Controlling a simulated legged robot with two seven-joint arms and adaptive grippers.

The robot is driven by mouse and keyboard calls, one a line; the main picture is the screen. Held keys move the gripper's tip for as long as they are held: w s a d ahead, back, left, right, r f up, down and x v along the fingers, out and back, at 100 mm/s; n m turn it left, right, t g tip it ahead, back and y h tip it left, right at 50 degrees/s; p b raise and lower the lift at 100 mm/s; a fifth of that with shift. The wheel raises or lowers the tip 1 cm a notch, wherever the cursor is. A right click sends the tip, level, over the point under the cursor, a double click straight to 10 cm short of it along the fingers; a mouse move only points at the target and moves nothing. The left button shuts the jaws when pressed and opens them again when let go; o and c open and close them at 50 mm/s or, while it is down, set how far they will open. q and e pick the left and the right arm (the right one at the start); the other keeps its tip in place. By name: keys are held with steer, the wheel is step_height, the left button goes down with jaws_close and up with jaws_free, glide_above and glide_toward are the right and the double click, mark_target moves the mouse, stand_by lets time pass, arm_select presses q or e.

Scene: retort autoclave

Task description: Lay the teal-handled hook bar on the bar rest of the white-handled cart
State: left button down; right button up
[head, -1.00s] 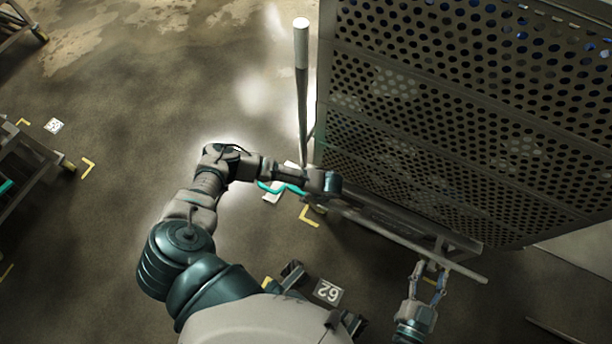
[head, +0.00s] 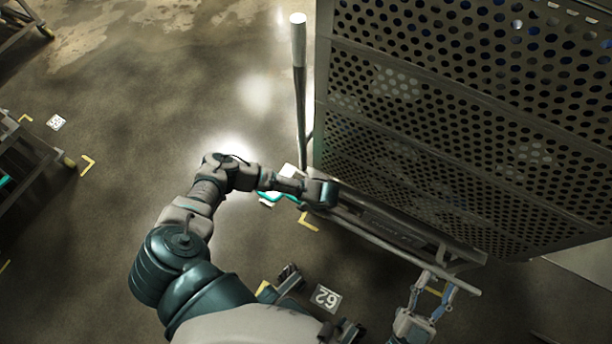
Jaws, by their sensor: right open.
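The white-handled cart has a grey post with a white top (head: 298,40) and a tall perforated panel (head: 430,120). The teal handle (head: 283,197) of the hook bar shows beside my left gripper (head: 321,193), partly hidden behind my arm. I cannot tell if that gripper is shut on it. A thin grey bar (head: 400,252) runs along the cart's lower near edge; I cannot tell whether it is the hook bar or a cart rail. The bar rest is not clearly distinguishable. My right gripper (head: 438,281) is open, its fingers by the right part of this bar.
Another dark cart or rack (head: 25,165) stands at the left edge, with a bit of teal on it. The floor between the left rack and my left arm is clear.

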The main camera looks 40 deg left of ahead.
arm_select(q)
steer(key=shift+a+f, duration=0.35)
steer(key=shift+a, duration=0.2)
steer(key=shift+d+r, duration=0.1)
steer(key=shift+d, duration=0.3)
steer(key=shift+a+f, duration=0.1)
steer(key=shift+f, duration=0.1)
steer(key=c, duration=0.9)
jaws_free()
steer(key=shift+a, duration=0.15)
arm_select(e)
steer(key=shift+a+r, duration=0.2)
steer(key=shift+a, duration=0.4)
steer(key=shift+d, duration=0.15)
